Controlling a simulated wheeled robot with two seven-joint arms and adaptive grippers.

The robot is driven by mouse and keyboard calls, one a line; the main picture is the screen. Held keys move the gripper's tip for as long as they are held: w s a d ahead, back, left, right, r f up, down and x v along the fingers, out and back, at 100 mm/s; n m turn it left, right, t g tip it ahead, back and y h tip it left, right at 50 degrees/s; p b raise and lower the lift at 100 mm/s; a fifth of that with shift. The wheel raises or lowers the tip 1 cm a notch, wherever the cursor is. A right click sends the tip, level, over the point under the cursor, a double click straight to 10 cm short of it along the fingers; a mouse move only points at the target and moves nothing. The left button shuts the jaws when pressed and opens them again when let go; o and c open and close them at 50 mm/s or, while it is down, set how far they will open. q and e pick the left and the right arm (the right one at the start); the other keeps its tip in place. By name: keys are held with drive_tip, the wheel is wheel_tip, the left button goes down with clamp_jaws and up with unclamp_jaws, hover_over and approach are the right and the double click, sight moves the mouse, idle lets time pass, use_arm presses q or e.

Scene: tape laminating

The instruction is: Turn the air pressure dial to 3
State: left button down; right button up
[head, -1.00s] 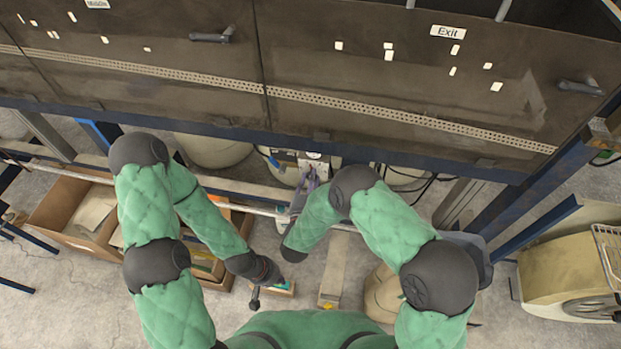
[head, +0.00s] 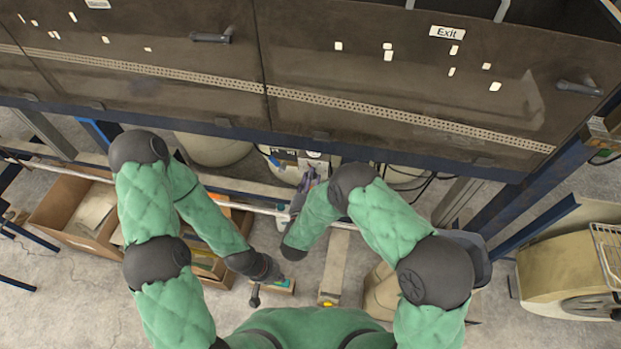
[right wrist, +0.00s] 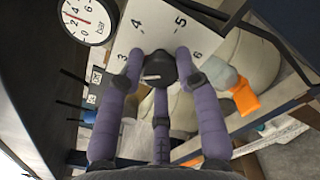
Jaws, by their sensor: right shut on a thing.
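The black dial knob (right wrist: 158,68) sits on a white panel (right wrist: 148,32) marked 3, 4, 5 and 6 in the right wrist view. My right gripper (right wrist: 160,75) has its purple fingers closed around the knob, two at the sides and one in front. A pale mark shows on the knob, but I cannot tell which number it points to. In the head view my right gripper (head: 307,187) reaches in below the machine's edge, and the knob is hidden there. My left gripper (head: 267,275) hangs low over the floor. Its fingers are too small and dark to read.
A round bar gauge (right wrist: 86,21) with a red needle is beside the panel. An orange part (right wrist: 244,97) is to its right. The large dark machine (head: 400,90) overhangs the work area. Open cardboard boxes (head: 65,203) stand on the floor at left.

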drive_tip(key=o, duration=1.1)
drive_tip(key=shift+d, duration=0.1)
drive_tip(key=shift+o, duration=0.2)
drive_tip(key=s+a, duration=0.2)
drive_tip(key=s, duration=1)
drive_tip(key=shift+a, duration=0.15)
drive_tip(key=shift+w, duration=0.1)
drive_tip(key=w+d+f+m+g+y, duration=0.1)
drive_tip(key=d+f+m+g+y, duration=0.4)
drive_tip(key=f+m+g, duration=0.7)
drive_tip(key=s+d+f+m+g+y, duration=0.1)
drive_tip(key=s+d+m+g, duration=0.1)
drive_tip(key=s+m, duration=0.6)
drive_tip(key=s+d+f+m+g+y, duration=0.1)
drive_tip(key=s+d+m, duration=0.4)
drive_tip(key=m, duration=0.5)
drive_tip(key=s+f+g, duration=0.1)
drive_tip(key=s+g, duration=0.1)
drive_tip(key=shift+s+f, duration=0.3)
drive_tip(key=shift+s, duration=0.05)
